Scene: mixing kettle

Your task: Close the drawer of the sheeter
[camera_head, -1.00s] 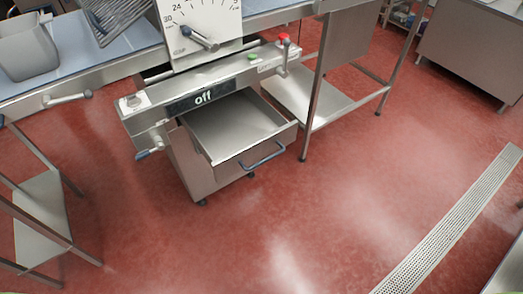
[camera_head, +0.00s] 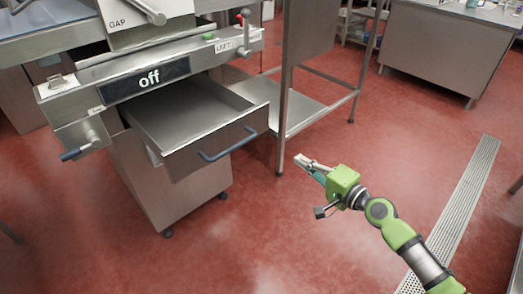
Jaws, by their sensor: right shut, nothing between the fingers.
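The sheeter (camera_head: 150,75) is a steel machine at the left, with a black display reading "off". Its drawer (camera_head: 185,160) is pulled out toward me and looks empty inside. A blue bar handle (camera_head: 228,145) is on the drawer's front. My right gripper (camera_head: 302,162) comes in from the lower right on a green arm. It is shut and empty, to the right of the drawer front and apart from it. My left gripper is out of view.
A steel table leg (camera_head: 284,110) and low shelf (camera_head: 300,108) stand just right of the sheeter. A blue-tipped lever (camera_head: 75,154) juts out at its left. A floor drain (camera_head: 455,215) runs along the right. The red floor (camera_head: 240,240) in front is clear.

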